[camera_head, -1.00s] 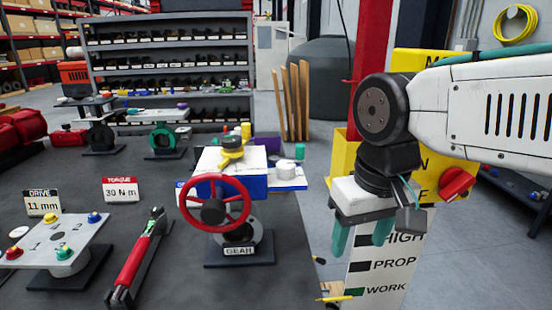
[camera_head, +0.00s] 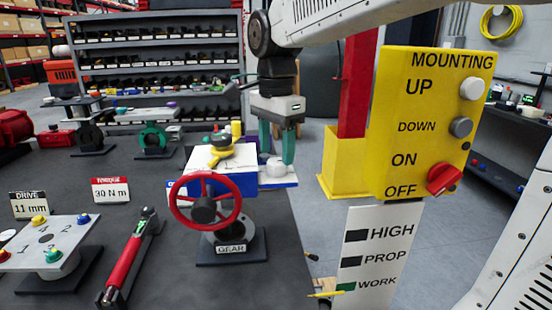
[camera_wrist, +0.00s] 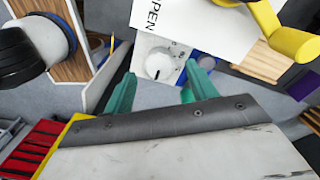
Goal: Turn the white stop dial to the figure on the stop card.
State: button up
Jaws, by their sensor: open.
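The white stop dial (camera_head: 272,168) sits on a white plate at the right side of the blue gear actuator (camera_head: 228,185). In the wrist view the dial (camera_wrist: 159,64) is a round white knob with dark scale marks around it, too small to read. My gripper (camera_head: 277,152) is open, pointing down, its teal fingers over the dial area. In the wrist view my gripper (camera_wrist: 161,92) has the dial in line with the gap between its fingers, and a fingertip lies near the plate's blue edge. Contact cannot be told. I cannot make out a stop card.
A red handwheel (camera_head: 205,200) fronts the actuator and a yellow part (camera_head: 234,154) tops it. A yellow switch panel (camera_head: 430,120) stands at right. Drive (camera_head: 30,204) and torque (camera_head: 110,189) cards stand left.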

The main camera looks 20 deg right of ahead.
aim_at(276, 161)
jog(key=shift+f, duration=1.5)
jog(key=c, duration=1)
